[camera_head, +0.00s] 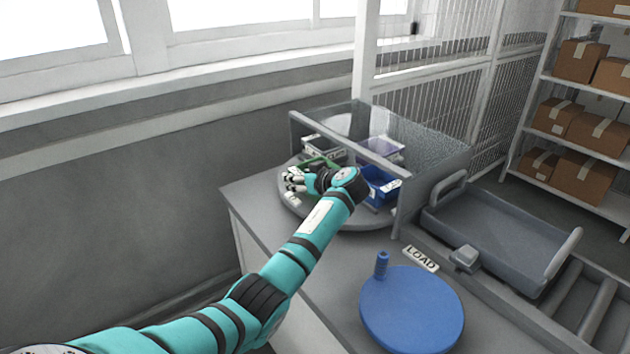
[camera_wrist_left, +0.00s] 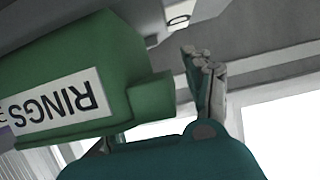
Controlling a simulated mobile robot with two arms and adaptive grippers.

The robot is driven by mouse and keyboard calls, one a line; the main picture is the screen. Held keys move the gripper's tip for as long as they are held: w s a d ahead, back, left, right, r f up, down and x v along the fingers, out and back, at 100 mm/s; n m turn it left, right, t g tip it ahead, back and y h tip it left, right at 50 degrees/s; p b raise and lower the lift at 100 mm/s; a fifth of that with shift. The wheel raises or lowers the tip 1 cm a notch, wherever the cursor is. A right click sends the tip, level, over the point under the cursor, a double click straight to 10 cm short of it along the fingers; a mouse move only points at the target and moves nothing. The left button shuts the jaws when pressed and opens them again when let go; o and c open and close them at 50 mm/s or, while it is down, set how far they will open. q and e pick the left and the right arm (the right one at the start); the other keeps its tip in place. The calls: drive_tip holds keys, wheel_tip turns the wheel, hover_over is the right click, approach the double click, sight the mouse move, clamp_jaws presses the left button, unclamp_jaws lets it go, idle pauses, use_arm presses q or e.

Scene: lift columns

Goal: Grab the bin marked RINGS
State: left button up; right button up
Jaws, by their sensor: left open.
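The green bin marked RINGS (camera_wrist_left: 95,75) fills the left of the left wrist view, its white label upside down. A green tab (camera_wrist_left: 153,95) sticks out from its end towards my fingers. In the head view the green bin (camera_head: 322,162) is on the grey turntable (camera_head: 350,222), partly hidden behind my left wrist. My left gripper (camera_head: 294,180) is at the turntable's left side, next to the bin. In the left wrist view its fingers (camera_wrist_left: 205,75) are open and appear apart from the tab. My right gripper is in neither view.
A clear guard (camera_head: 350,150) surrounds the turntable's back and right. A blue bin (camera_head: 382,187), a purple bin (camera_head: 382,148) and a grey bin (camera_head: 320,145) share the turntable. A blue disc with a knob (camera_head: 412,310), a LOAD sign (camera_head: 421,258) and a grey tray (camera_head: 495,235) are nearer.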

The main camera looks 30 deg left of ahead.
use_arm(q)
drive_tip(key=shift+d, duration=0.1)
drive_tip(key=shift+c, duration=0.4)
clamp_jaws()
